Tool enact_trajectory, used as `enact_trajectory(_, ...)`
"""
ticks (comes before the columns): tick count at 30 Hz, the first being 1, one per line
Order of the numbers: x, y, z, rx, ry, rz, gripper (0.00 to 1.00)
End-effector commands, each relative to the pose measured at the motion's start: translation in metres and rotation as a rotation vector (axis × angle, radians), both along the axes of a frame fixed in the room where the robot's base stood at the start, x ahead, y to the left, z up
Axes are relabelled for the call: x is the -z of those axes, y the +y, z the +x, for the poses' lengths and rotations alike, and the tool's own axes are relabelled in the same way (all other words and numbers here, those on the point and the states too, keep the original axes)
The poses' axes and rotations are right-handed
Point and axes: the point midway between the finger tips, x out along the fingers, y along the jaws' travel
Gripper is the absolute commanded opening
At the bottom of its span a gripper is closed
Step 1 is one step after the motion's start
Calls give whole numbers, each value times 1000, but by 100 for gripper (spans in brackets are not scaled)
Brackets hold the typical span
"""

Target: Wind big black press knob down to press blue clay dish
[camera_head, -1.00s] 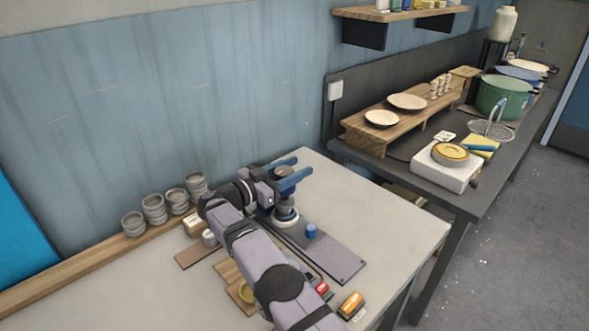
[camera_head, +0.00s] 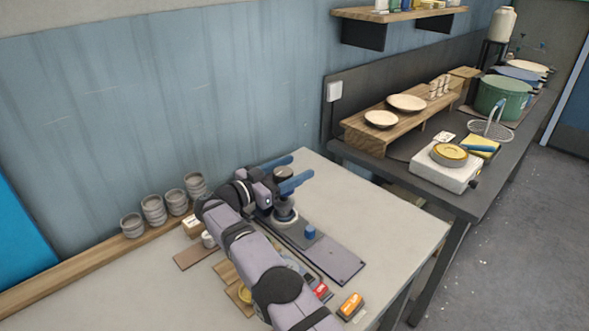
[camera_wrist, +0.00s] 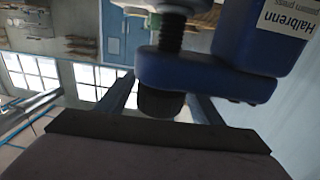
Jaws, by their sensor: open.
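The big black press knob (camera_wrist: 160,101) hangs at the end of a dark threaded screw in the wrist view, which looks upside down. The screw passes through the blue arm of the press (camera_wrist: 205,76). My gripper (camera_head: 299,167) is open, its two fingers on either side of the knob, which also shows in the head view (camera_head: 284,173). I cannot tell whether a finger touches it. Under the knob in the head view is a round grey part (camera_head: 284,214).
A small blue cylinder (camera_head: 310,232) stands on the dark base plate (camera_head: 338,264). Stacked grey cups (camera_head: 154,211) line the wall at left. An orange box (camera_head: 351,305) lies near the front edge. The table's right side is clear. A dark bench (camera_head: 400,192) stands at right.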

Motion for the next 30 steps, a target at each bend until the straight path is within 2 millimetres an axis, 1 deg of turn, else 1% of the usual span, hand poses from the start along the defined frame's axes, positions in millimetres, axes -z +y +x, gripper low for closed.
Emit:
enact_trajectory(9, 2, 32, -27, -3, -3, 1, 60)
enact_trajectory(15, 0, 47, -40, -2, -1, 0, 60)
enact_trajectory(20, -1, 52, -44, -2, -2, 1, 60)
enact_trajectory(30, -3, 51, -43, -2, -7, -2, 60)
